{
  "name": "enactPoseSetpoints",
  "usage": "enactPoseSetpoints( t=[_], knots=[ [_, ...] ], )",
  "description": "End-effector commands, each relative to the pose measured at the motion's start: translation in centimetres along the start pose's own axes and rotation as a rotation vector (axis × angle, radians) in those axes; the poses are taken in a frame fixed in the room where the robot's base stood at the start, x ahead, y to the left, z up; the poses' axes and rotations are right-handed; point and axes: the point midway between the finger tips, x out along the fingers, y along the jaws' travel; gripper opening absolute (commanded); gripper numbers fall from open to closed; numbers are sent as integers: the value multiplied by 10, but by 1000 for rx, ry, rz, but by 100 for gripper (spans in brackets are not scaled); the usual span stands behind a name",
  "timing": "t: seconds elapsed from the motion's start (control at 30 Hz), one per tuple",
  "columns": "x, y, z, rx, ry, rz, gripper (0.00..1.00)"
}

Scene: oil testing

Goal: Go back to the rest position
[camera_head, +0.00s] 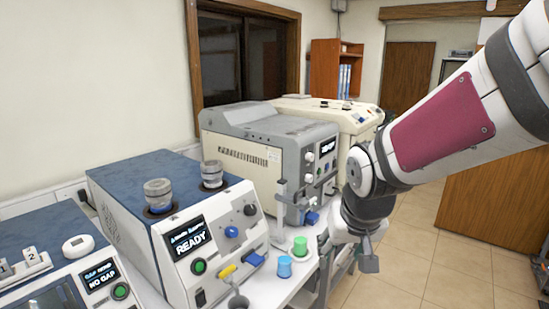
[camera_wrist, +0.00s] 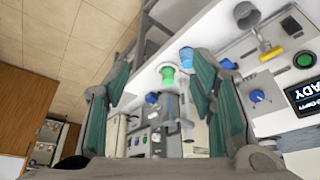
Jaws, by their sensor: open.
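My arm reaches in from the right in the head view, and my gripper (camera_head: 350,254) hangs over the aisle just off the bench front. In the wrist view my gripper (camera_wrist: 157,78) shows two separated fingers with green inner pads. Nothing is held between them. A green-topped cup (camera_head: 300,246) and a blue cup (camera_head: 285,266) stand upright on the bench edge, left of the gripper and apart from it. The green cup (camera_wrist: 167,76) also shows beyond the fingers in the wrist view.
A tester reading READY (camera_head: 192,238) with two metal cylinders stands on the bench. A NO GAP device (camera_head: 100,279) is at left. A grey machine (camera_head: 262,148) and a beige machine (camera_head: 335,112) stand behind. A wooden cabinet (camera_head: 495,203) is at right. The tiled floor (camera_head: 425,270) is clear.

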Motion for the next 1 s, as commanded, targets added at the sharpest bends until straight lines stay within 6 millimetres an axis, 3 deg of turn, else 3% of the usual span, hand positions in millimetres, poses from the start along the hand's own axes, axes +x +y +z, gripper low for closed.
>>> enactPoseSetpoints(
  t=[0.1,0.3,0.5,0.7,1.0],
  knots=[
    [-39,16,18,-12,22,56,51],
    [-96,39,59,-8,48,90,51],
    [-135,52,102,6,71,56,51],
    [-149,57,128,10,78,16,51],
    [-151,58,131,10,78,9,51]
  ],
)
